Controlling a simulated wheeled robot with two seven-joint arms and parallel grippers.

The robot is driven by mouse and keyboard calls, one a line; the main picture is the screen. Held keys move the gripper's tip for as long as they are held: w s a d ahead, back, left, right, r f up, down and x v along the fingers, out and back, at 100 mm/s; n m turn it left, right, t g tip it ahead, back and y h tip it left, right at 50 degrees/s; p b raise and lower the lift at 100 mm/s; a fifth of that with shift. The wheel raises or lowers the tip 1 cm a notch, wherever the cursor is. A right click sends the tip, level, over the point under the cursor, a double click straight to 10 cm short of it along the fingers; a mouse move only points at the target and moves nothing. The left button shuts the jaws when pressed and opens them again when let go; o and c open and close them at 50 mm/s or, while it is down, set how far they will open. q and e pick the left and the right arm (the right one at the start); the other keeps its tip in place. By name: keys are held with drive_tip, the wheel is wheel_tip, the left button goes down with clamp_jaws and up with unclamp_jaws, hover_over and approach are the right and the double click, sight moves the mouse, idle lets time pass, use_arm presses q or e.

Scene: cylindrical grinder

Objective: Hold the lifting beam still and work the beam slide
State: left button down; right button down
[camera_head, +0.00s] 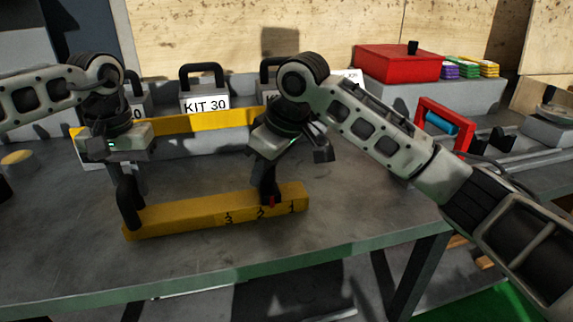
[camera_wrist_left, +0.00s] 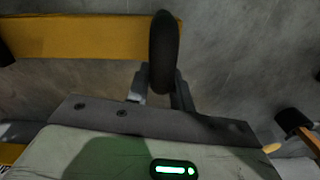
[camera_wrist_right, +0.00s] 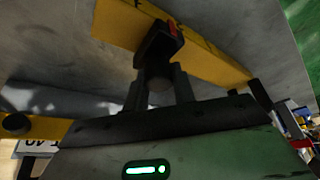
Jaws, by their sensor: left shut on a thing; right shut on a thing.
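The yellow lifting beam (camera_head: 180,217) lies on the grey table, with the marks 3, 2 and 1 along its right part. My left gripper (camera_wrist_left: 160,88) is shut on this handle, which shows upright between the fingers in the left wrist view. The black beam slide (camera_wrist_right: 158,48) with a red pointer (camera_head: 272,202) sits between marks 2 and 1, nearer 2. My right gripper (camera_wrist_right: 159,88) is shut on the slide's knob from above. The fingers hide part of the knob.
A second yellow beam (camera_head: 190,123) runs behind my grippers, before grey weights, one labelled KIT 30 (camera_head: 206,104). A red box (camera_head: 398,62) and a red frame with a blue roller (camera_head: 440,122) stand at the right. The table front is clear.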

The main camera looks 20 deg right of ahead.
use_arm(q)
drive_tip(key=shift+s+d, duration=0.1)
drive_tip(key=shift+d, duration=0.1)
use_arm(e)
drive_tip(key=a, duration=0.8)
drive_tip(key=shift+s+a, duration=0.1)
drive_tip(key=shift+s, duration=0.1)
drive_tip(key=c, duration=1.2)
unclamp_jaws()
drive_tip(key=shift+o, duration=0.3)
drive_tip(key=shift+r, duration=0.1)
drive_tip(key=shift+d+r, duration=0.25)
drive_tip(key=shift+r, duration=0.05)
use_arm(q)
drive_tip(key=shift+a, duration=0.15)
use_arm(e)
drive_tip(key=v, duration=1.1)
